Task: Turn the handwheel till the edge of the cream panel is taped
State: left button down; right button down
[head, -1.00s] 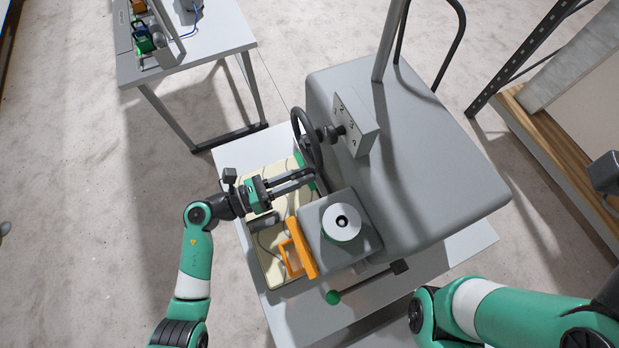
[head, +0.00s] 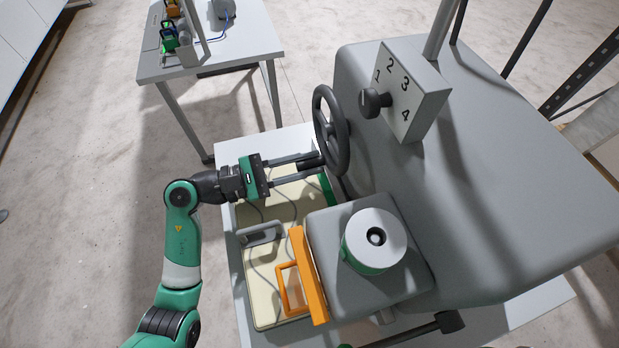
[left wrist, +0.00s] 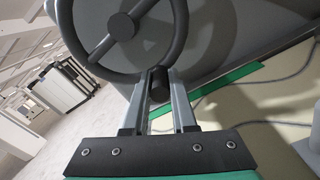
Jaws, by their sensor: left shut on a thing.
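The dark handwheel (head: 341,118) stands on the side of the grey machine. My left gripper (head: 312,162) is shut on the handwheel's handle (left wrist: 158,84), at the wheel's lower rim. The wheel (left wrist: 180,30) also shows in the left wrist view, with the handle between the fingertips. The cream panel (head: 262,297) lies flat on the pale table below. A green tape strip (head: 325,187) shows along its edge by the machine; it also shows in the left wrist view (left wrist: 228,78). The machine head hides the rest of that edge. My right gripper is out of view.
An orange guard with a handle (head: 309,275) and a grey clamp (head: 262,233) sit over the panel. A white-topped green roll (head: 374,240) sits on the machine head. A side table (head: 215,62) stands behind.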

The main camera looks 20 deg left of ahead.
pick_arm(q)
jog(key=shift+w+a+f+m+b, duration=0.1)
jog(key=shift+w+a+m+b, duration=0.35)
jog(key=shift+m+b, duration=0.65)
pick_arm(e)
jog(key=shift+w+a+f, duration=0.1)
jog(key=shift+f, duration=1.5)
pick_arm(q)
jog(key=shift+w, duration=0.1)
jog(key=c, duration=0.7)
grip_release()
jog(key=shift+c, duration=0.2)
jog(key=p+v, duration=0.1)
jog(key=v, duration=1)
jog(key=shift+s+a, duration=0.2)
jog(key=shift+s, duration=0.05)
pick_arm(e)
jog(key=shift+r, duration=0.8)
